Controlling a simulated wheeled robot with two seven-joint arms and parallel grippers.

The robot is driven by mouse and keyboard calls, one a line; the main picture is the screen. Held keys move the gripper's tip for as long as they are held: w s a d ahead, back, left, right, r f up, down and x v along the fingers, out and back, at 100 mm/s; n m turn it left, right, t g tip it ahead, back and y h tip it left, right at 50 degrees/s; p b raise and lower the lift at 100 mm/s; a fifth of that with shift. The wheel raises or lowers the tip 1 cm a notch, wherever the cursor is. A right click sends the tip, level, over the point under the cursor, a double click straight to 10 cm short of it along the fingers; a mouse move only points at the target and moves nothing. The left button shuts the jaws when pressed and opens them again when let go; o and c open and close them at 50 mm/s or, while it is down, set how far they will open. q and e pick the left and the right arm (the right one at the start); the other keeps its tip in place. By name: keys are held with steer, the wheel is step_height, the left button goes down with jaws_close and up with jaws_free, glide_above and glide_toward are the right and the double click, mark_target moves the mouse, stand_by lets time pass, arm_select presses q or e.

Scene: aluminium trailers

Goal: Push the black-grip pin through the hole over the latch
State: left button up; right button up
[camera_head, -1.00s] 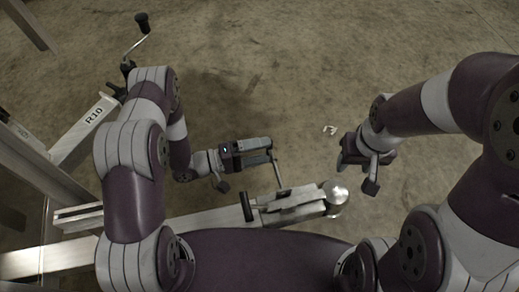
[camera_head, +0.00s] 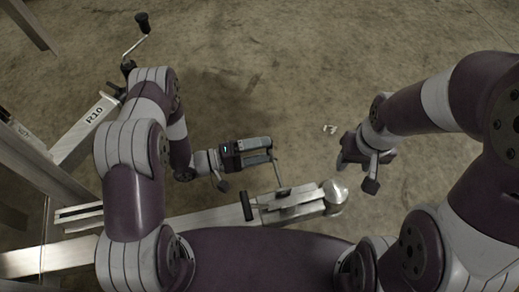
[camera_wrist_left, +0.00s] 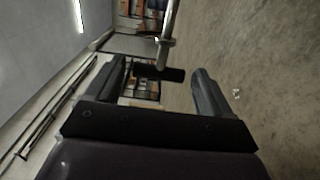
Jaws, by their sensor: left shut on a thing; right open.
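My left gripper (camera_head: 271,152) is shut on the pin, above the trailer coupler. In the left wrist view the pin's black grip (camera_wrist_left: 158,73) lies crosswise between the fingertips, with its metal rod leading away. In the head view the thin rod (camera_head: 277,175) slants down from the fingers to the latch area (camera_head: 294,201) on the coupler. Whether its tip is in the hole cannot be told at this size. A black bar handle (camera_head: 246,206) stands on the coupler left of the rod. My right gripper (camera_head: 347,158) is open and empty, right of the coupler.
The silver coupler nose (camera_head: 335,191) is at the right end of the aluminium drawbar (camera_head: 207,218). A crank jack (camera_head: 140,40) and frame beams stand at the left. Small white pieces (camera_head: 330,129) lie on the open concrete floor behind.

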arm_select(q)
steer(key=shift+s+d+p, duration=0.25)
steer(key=shift+s+p, duration=0.1)
steer(key=shift+s, duration=0.35)
steer(key=shift+s+d+p, duration=0.2)
steer(key=shift+s+p, duration=0.1)
steer(key=shift+s, duration=0.4)
steer(key=shift+s+d+p, duration=0.2)
steer(key=shift+s+d, duration=0.05)
steer(key=shift+s, duration=0.55)
steer(key=shift+s+d+p, duration=0.2)
steer(key=shift+s+d, duration=0.1)
steer(key=shift+s, duration=0.5)
steer(key=shift+s+d+p, duration=0.2)
steer(key=shift+s+d, duration=0.05)
steer(key=shift+s, duration=0.55)
steer(key=shift+w+a+b, duration=0.2)
steer(key=shift+w+a, duration=0.2)
steer(key=shift+w, duration=0.75)
steer(key=shift+w+a+b, duration=0.2)
steer(key=shift+w+a, duration=0.15)
steer(key=shift+w, duration=0.85)
steer(key=shift+w+a+b, duration=0.2)
steer(key=shift+w+a, duration=0.2)
steer(key=shift+w, duration=0.75)
steer(key=shift+p, duration=0.35)
